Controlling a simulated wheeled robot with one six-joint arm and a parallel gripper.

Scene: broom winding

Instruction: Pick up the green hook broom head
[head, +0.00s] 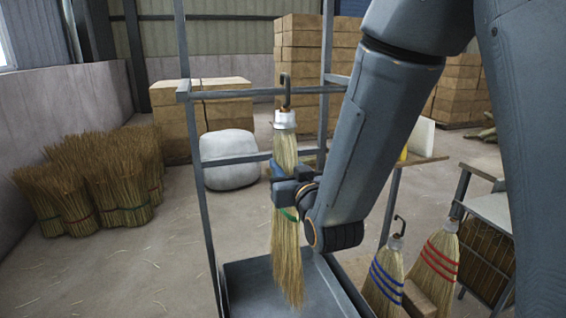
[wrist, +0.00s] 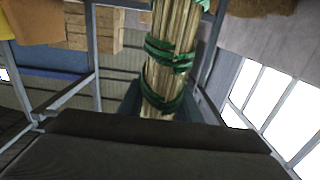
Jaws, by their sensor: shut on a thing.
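The green hook broom head (head: 287,230) hangs upright in my gripper (head: 284,178), in the middle of the head view. It has a dark hook on top, a white collar, pale straw and a green band just below the jaws. My gripper is shut around the straw below the collar. In the wrist view the straw of the broom head (wrist: 172,40) rises from the jaws with green bands around it. The lower jaw area is partly hidden by my own gripper body.
A grey metal frame (head: 204,195) with a tray (head: 245,272) stands around and below the broom head. Blue-banded (head: 384,280) and red-banded (head: 436,262) brooms stand at lower right. Straw bundles (head: 95,180) are at left, a white sack (head: 229,158) behind. Open floor lies at left front.

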